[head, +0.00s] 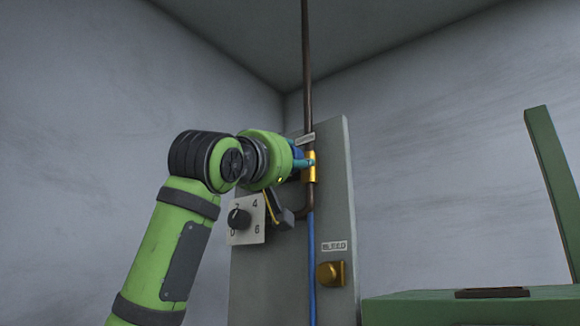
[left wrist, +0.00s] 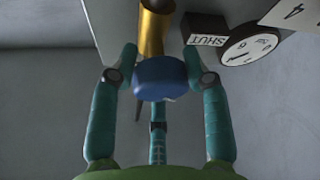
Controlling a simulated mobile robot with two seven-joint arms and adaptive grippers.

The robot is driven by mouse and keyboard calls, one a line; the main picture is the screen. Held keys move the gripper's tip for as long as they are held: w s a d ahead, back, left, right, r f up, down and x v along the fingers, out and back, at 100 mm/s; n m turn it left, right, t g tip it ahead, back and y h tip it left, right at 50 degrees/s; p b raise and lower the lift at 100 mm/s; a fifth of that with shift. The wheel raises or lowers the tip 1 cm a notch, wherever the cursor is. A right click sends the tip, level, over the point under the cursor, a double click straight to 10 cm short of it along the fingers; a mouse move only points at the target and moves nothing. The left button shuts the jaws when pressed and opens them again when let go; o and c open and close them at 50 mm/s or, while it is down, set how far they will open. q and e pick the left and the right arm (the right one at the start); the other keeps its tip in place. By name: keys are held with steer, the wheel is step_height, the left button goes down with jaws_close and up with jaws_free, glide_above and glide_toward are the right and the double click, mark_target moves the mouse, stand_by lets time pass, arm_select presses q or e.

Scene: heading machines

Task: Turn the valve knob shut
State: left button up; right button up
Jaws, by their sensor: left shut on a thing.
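The valve knob is a blue round knob (left wrist: 160,78) in the left wrist view, on the end of a brass valve body (left wrist: 156,32). The brass body (head: 309,167) also shows in the head view, in line with the pipe on the grey panel. My left gripper (left wrist: 161,66) has its teal fingers around the knob, on both sides of it, and is shut on it. In the head view my left gripper (head: 303,163) is at the brass valve, and the knob is mostly hidden behind it. My right gripper is in neither view.
The grey panel (head: 335,200) carries a numbered dial with a black knob (head: 239,219) and a brass bleed knob (head: 330,273) below. A SHUT label (left wrist: 207,40) and a round gauge (left wrist: 249,46) sit beside the valve. A green bench (head: 440,308) stands at right.

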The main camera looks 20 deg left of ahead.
arm_select(q)
steer(key=n+y, duration=0.1)
steer(key=n, duration=0.1)
steer(key=n+y, duration=0.1)
steer(key=n, duration=0.2)
steer(key=shift+d+g, duration=0.1)
steer(key=shift+g, duration=0.3)
steer(key=n+g+y+p, duration=0.1)
steer(key=n, duration=0.2)
steer(key=shift+n+y, duration=0.4)
steer(key=shift+n+g+p, duration=0.3)
steer(key=shift+n+p, duration=0.25)
steer(key=shift+n, duration=0.45)
steer(key=shift+w+f+n+y, duration=0.1)
steer(key=shift+n+y, duration=0.2)
steer(key=o, duration=1.1)
steer(key=s, duration=0.4)
steer(key=s+f, duration=0.1)
steer(key=s, duration=0.6)
steer(key=shift+s+d+f, duration=0.2)
steer(key=shift+s, duration=0.2)
